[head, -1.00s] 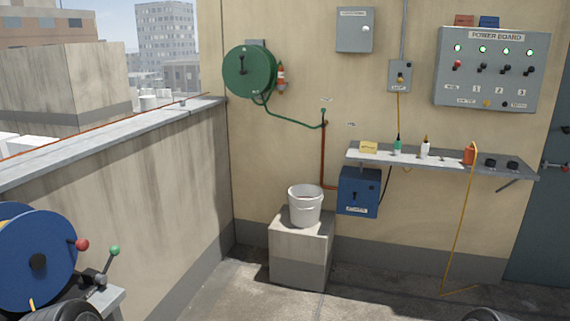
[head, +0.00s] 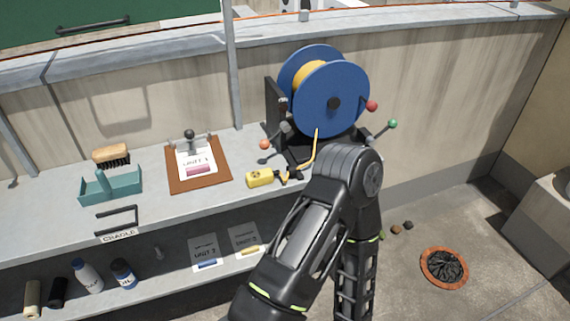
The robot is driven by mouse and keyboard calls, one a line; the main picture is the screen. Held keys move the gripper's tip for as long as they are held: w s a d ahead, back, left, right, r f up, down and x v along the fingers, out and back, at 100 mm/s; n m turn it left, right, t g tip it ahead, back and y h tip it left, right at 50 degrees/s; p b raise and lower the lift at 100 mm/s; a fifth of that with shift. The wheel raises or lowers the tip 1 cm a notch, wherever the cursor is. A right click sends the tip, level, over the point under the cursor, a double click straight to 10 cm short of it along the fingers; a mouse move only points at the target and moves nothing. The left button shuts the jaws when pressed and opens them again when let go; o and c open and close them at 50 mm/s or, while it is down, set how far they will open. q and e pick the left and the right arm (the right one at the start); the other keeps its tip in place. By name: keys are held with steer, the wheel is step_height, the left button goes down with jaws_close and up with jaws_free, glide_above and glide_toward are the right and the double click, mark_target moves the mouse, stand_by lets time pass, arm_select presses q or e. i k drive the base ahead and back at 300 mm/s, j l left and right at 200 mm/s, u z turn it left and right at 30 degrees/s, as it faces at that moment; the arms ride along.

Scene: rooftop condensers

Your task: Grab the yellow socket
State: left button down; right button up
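The yellow socket (head: 260,179) lies on the grey bench top in the head view, left of the blue cable reel (head: 332,95). A yellow cord runs from the reel down to the socket's right end. One of my arms rises from the bottom of the picture and bends just right of the socket, apart from it in the picture. Neither gripper shows in the current view.
A clipboard marked Unit 1 (head: 199,165), a teal tray (head: 109,187) and a brush (head: 111,155) stand on the bench (head: 60,205). Bottles (head: 87,275) and cards (head: 204,252) are on the lower shelf. A round brown-rimmed container (head: 444,267) sits on the floor at right.

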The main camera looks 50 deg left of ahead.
mark_target(254, 179)
steer(key=u, duration=1.95)
